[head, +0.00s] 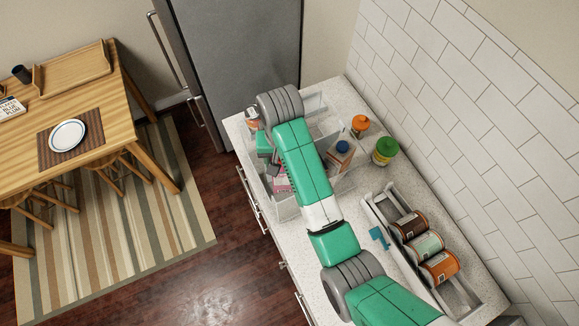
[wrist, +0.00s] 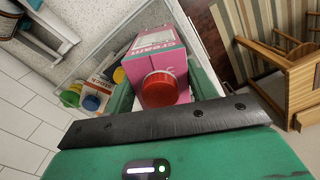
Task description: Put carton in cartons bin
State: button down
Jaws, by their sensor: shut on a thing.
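A pink cream carton (wrist: 160,65) with a red cap sits between the green fingers of my gripper (wrist: 163,88) in the wrist view. The gripper is shut on it. In the head view the carton (head: 281,183) shows only in part beneath my arm, over the left part of a pale see-through bin (head: 288,209) on the counter. I cannot tell whether its base touches the bin floor. Another carton (head: 341,153), with a blue cap, stands in the right part of the bin; it shows at the left in the wrist view (wrist: 95,97).
An orange-lidded jar (head: 360,125) and a green-lidded jar (head: 385,151) stand behind the bin. A rack (head: 378,203) of several cans (head: 426,246) and a small blue object (head: 379,237) lie to the right. A can (head: 252,117) stands by the fridge (head: 235,60).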

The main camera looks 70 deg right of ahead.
notch_tip(320, 180, down, 14)
jog(key=shift+r+p, duration=0.15)
jog(key=shift+p, duration=0.4)
jog(key=shift+c, duration=2.4)
grip_release()
jog(key=shift+f, duration=0.2)
notch_tip(320, 180, up, 12)
jog(key=shift+r+b, duration=0.2)
jog(key=shift+b, duration=0.15)
jog(key=shift+w, duration=0.1)
